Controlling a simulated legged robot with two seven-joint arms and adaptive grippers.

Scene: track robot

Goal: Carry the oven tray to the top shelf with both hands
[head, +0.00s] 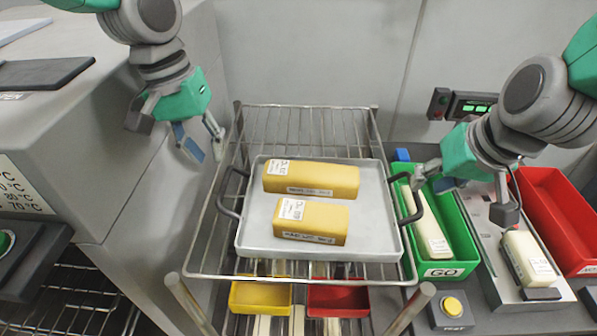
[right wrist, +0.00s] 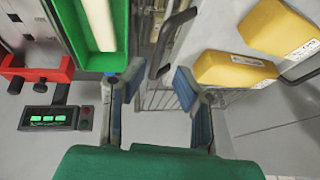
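The grey oven tray (head: 375,222) lies on the wire top shelf (head: 355,125) of a rack in the middle of the head view. It carries two yellow blocks with labels (head: 312,179) (head: 311,221). It has a dark left handle (head: 229,193) and a dark right handle (head: 411,205); the right handle also shows in the right wrist view (right wrist: 174,40). My left gripper (head: 206,143) is open and empty, above and left of the tray. My right gripper (head: 464,190) is open above the green bin, right of the tray; its fingers (right wrist: 158,90) are apart, with nothing between them.
A green bin (head: 462,235) holding a pale block stands right of the rack, with a scale (head: 495,262) and a red bin (head: 572,230) beyond. Yellow (head: 260,297) and red (head: 338,299) bins sit below the shelf. A grey machine (head: 130,130) stands at left.

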